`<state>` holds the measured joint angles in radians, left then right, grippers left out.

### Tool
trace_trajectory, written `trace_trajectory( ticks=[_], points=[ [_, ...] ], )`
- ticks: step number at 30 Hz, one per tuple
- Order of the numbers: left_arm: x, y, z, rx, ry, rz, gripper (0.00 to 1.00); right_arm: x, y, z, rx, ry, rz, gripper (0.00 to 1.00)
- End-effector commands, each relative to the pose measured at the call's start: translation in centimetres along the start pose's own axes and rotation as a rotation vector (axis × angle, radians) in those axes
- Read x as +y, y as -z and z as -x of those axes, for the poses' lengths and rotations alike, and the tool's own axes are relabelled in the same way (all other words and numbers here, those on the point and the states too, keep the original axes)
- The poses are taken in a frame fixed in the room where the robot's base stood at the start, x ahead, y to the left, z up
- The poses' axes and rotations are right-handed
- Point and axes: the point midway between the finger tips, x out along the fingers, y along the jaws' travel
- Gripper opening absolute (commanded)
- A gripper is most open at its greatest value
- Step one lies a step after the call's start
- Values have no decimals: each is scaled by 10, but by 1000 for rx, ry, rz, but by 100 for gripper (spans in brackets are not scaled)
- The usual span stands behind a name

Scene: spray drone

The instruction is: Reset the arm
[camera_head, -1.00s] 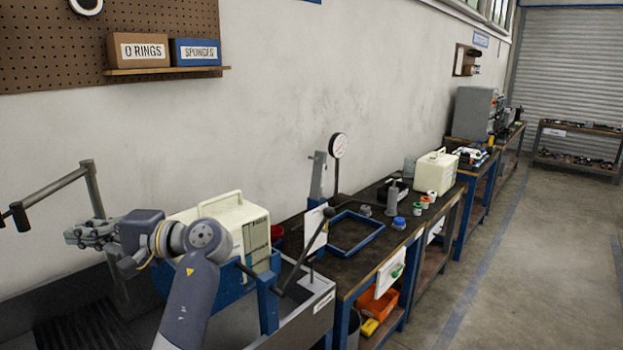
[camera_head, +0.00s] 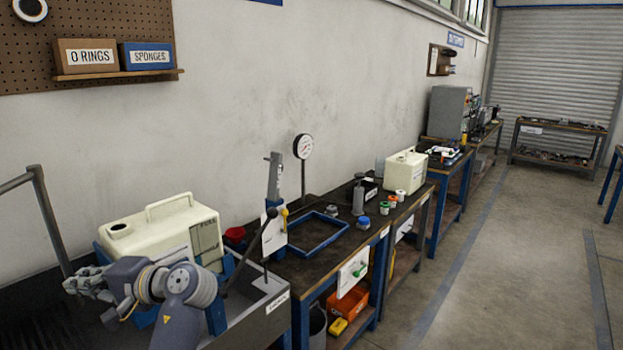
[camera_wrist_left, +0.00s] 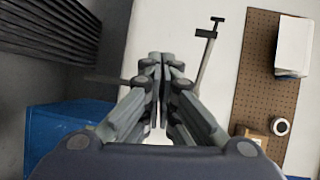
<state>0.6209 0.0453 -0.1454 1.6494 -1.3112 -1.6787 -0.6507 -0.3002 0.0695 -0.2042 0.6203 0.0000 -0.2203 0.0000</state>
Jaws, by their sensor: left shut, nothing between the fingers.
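My left gripper (camera_head: 84,284) is at the lower left of the head view, in front of the cream tank (camera_head: 165,232) and to its left. Its fingers are together with nothing between them. In the left wrist view, the gripper (camera_wrist_left: 157,62) points toward the pale wall, its fingertips close together. My left arm covers the lower part of the tank. My right gripper does not show in either view.
A grey sink-like trough (camera_head: 262,300) lies under my left arm. A workbench (camera_head: 318,262) holds a blue frame (camera_head: 322,248) and a dial gauge (camera_head: 303,146). A metal post (camera_head: 50,222) stands at the left. The floor (camera_head: 500,270) at right is open.

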Motion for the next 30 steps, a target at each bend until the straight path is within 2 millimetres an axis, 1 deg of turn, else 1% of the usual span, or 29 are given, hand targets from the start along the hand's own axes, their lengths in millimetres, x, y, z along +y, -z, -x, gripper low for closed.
trace_trajectory(
  ticks=[1,4,5,8,9,11,12,14,15,17,18,20,21,24,27,30],
  points=[
    [17,-3,0,21,-28,0,0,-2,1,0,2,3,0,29],
    [50,-8,0,66,-92,7,0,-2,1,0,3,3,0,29],
    [62,-10,0,80,-115,11,0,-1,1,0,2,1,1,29],
    [106,-21,4,134,-210,22,0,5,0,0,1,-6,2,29],
    [128,-28,7,159,-259,28,0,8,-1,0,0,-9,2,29],
    [161,-41,14,196,-342,39,0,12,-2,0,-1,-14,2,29],
    [183,-51,20,218,-401,49,0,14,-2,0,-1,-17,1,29],
    [213,-67,31,247,-492,65,0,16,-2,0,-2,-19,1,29],
    [231,-78,40,262,-553,74,0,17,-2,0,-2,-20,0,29],
    [255,-95,54,281,-642,89,0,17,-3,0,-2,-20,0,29],
    [270,-108,64,290,-701,98,0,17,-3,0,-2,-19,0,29],
    [290,-128,80,299,-792,111,0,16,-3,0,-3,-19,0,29],
    [302,-141,92,302,-853,121,0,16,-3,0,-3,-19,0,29],
    [322,-171,120,301,-986,142,0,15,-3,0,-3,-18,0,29],
    [334,-195,144,292,-1094,158,0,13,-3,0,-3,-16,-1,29],
    [341,-216,164,278,-1185,171,0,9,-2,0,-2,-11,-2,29]
  ],
)
